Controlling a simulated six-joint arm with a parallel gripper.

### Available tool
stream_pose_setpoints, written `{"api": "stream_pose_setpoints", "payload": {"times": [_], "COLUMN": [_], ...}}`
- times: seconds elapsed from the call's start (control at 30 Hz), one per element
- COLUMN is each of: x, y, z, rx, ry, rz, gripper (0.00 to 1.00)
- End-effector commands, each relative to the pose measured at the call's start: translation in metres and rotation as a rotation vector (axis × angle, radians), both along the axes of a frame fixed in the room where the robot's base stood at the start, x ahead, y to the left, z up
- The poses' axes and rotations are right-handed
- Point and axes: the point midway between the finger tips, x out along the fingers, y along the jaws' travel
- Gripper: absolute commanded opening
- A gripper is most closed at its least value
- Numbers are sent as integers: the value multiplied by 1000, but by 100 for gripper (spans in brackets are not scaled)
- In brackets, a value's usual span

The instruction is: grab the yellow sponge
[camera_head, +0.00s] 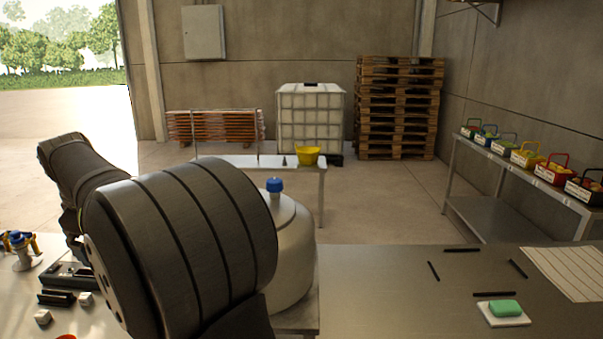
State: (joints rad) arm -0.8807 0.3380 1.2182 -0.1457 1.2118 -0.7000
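No yellow sponge shows in the head view. A green sponge-like block (504,308) lies on a white pad (489,317) on the metal worktop at the lower right. My own dark arm fills the lower left and middle and hides what is behind it. My gripper is not in view, so whether it holds anything does not show.
The metal worktop (380,290) has several black strips and a lined sheet (575,270). A rounded vessel with a blue cap (274,185) stands beside my arm. Small white blocks (43,317) lie at left. A yellow bucket (307,157) sits on a bench behind.

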Motion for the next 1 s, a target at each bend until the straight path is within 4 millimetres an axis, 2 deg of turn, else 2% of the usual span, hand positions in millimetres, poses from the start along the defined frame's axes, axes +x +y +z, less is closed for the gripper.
{"api": "stream_pose_setpoints", "payload": {"times": [0.17,0.27,0.53,0.63,0.77,1.0], "x": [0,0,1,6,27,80], "y": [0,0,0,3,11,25], "z": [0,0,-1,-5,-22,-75], "rx": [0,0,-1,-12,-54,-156], "ry": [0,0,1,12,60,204], "rz": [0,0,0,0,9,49], "gripper": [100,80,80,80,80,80]}}
